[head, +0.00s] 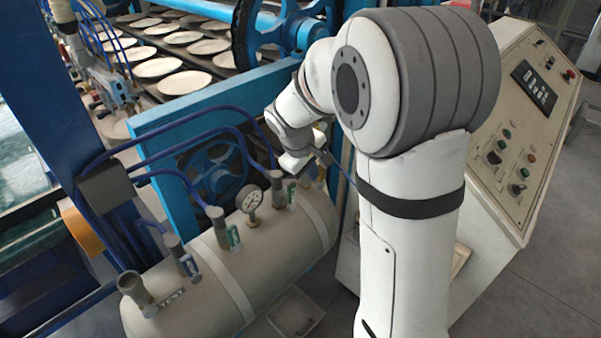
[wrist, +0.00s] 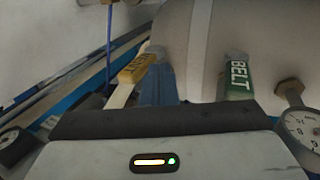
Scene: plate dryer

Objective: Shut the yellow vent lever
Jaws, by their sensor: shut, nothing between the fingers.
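The yellow vent lever (wrist: 137,68) shows in the wrist view left of centre, a yellow tag with dark lettering on a pale bar slanting down-left. Its lower end is hidden behind the dark front edge of my gripper. In the head view my gripper (head: 298,160) is shut and empty, at the far right end of the tank. The yellow lever cannot be made out in the head view, where my gripper and wrist cover that spot. I cannot tell whether the gripper touches the lever.
A green BELT lever (wrist: 237,78) stands right of the yellow one, beside a pressure gauge (wrist: 303,128). The beige tank (head: 205,290) carries several valves and blue hoses. A control console (head: 520,130) stands at the right; a plate conveyor (head: 170,80) lies behind.

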